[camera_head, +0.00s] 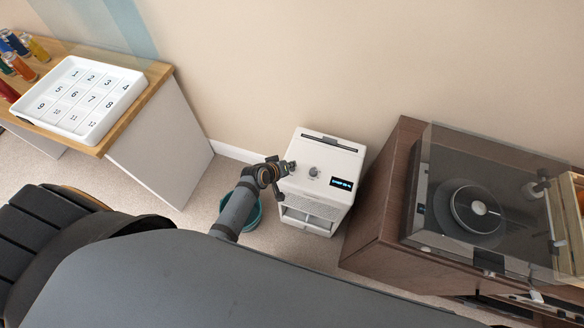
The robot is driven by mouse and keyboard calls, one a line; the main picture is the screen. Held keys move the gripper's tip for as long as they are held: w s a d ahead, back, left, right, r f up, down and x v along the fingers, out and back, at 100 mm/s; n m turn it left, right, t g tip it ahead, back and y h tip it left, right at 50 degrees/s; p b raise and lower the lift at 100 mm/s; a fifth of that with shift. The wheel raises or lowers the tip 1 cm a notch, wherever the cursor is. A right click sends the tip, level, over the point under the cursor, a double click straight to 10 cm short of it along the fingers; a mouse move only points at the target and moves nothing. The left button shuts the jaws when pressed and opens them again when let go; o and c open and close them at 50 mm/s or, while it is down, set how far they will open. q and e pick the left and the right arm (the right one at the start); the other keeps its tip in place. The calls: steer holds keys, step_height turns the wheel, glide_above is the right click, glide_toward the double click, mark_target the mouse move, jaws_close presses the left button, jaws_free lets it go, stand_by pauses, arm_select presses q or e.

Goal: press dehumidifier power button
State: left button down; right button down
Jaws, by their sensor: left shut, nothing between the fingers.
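The white dehumidifier (319,184) stands on the carpet by the wall, in the middle of the camera_head view. Its top has a grey round knob or button (314,172), a lit dark display (341,184) and a slot at the back. My left gripper (290,165) is shut and empty at the left edge of the dehumidifier's top, a little left of the grey knob. I cannot tell whether it touches the top. My right gripper is not in view.
A teal bin (252,215) stands left of the dehumidifier, partly behind my left arm. A brown cabinet (376,222) with a covered turntable (470,212) stands close on the right. A desk (150,98) with a white numbered tray (131,95) is at the left.

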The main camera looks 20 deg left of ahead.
arm_select(q)
steer(key=shift+f, duration=0.5)
stand_by(0.3)
steer(key=shift+r+p, duration=0.45)
steer(key=shift+r, duration=0.1)
step_height(320, 180, up, 6)
steer(key=p, duration=0.6)
